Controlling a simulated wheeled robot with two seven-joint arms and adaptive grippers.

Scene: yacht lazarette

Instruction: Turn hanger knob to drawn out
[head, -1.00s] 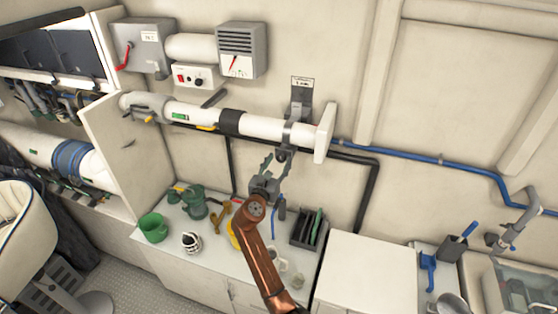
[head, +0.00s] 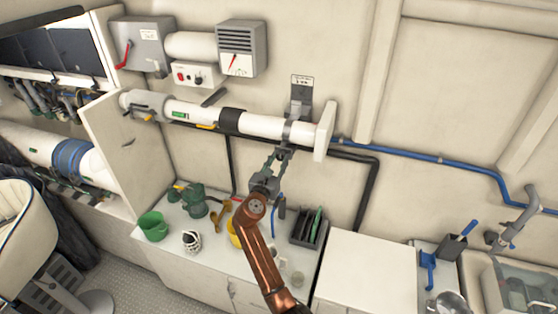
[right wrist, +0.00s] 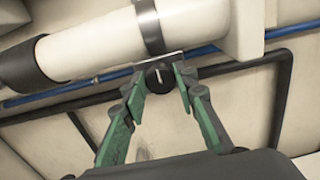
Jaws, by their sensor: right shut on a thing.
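The hanger knob (right wrist: 159,78) is a round black knob with a pale pointer line. It sits under the strap of the hanger (head: 299,108) that holds the white pipe (head: 270,127). In the right wrist view its pointer stands nearly upright. My right gripper (head: 282,153) reaches up from below, and its green-padded fingertips (right wrist: 160,79) are closed on both sides of the knob. In the head view the fingers largely hide the knob. My left gripper is not in view.
A white end flange (head: 325,132) stands right of the hanger. A blue pipe (head: 420,156) and a black pipe (head: 374,185) run along the wall behind. Below, the counter holds a green mug (head: 152,225), a dark tray (head: 308,228) and other small items.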

